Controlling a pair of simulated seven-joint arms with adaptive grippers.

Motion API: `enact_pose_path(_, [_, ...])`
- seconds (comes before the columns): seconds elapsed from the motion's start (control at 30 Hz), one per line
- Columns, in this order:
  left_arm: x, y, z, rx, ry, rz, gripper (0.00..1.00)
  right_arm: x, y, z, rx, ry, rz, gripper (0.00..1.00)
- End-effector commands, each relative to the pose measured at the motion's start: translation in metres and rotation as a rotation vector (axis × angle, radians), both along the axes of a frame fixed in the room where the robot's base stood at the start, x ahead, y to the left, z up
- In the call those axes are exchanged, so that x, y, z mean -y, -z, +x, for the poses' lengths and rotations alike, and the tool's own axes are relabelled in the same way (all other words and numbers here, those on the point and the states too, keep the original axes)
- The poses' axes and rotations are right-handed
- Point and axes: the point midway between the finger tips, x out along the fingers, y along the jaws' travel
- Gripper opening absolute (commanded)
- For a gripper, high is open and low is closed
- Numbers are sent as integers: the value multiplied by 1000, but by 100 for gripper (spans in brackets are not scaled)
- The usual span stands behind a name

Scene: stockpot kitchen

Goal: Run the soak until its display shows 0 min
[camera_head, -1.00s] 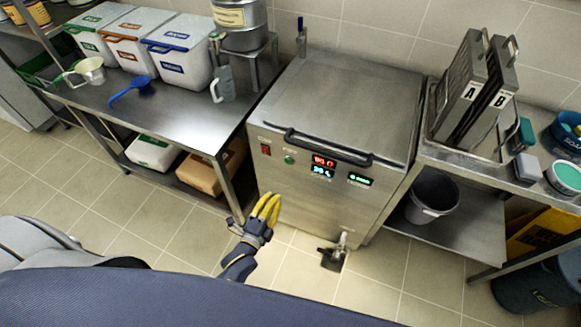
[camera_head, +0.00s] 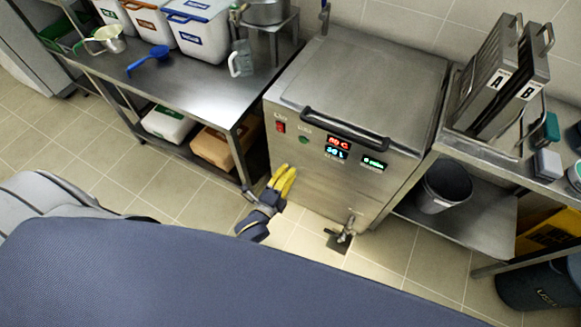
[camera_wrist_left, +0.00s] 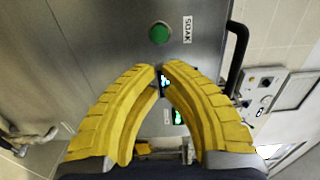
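The steel soak tank (camera_head: 345,185) stands in the middle of the head view with its lid down. Its front has a red switch (camera_head: 281,127), a green button (camera_head: 304,140), a red and blue display (camera_head: 338,147) and a green display (camera_head: 373,163). The green display ends in "min"; its small digit is unclear. In the left wrist view the green button (camera_wrist_left: 158,34) is labelled SOAK. My left gripper (camera_head: 288,168) is below the button in the head view, in front of the panel. Its yellow fingers (camera_wrist_left: 160,70) nearly meet at the tips, with nothing between them. My right gripper is out of view.
A black handle bar (camera_head: 345,130) runs along the tank's top front edge. A drain tap (camera_head: 345,232) sticks out low down. A steel table (camera_head: 195,85) stands left; a rack with plates A and B (camera_head: 505,80) stands right. The floor in front is partly clear.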

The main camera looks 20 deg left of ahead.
Motion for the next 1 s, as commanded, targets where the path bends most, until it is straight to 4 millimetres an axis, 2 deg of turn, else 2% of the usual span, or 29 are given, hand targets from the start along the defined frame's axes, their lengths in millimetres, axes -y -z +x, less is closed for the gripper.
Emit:
enact_pose_path(0.2, [6, -1, 40, 2, 0, 1, 0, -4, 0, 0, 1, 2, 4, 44])
enact_pose_path(0.5, [12, 0, 87, 1, 0, 0, 0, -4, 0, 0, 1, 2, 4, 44])
enact_pose_path(0.7, [15, 0, 108, 0, 0, 0, 0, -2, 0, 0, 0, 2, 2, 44])
enact_pose_path(1.0, [17, 0, 118, 0, 0, 1, 0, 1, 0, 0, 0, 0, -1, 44])
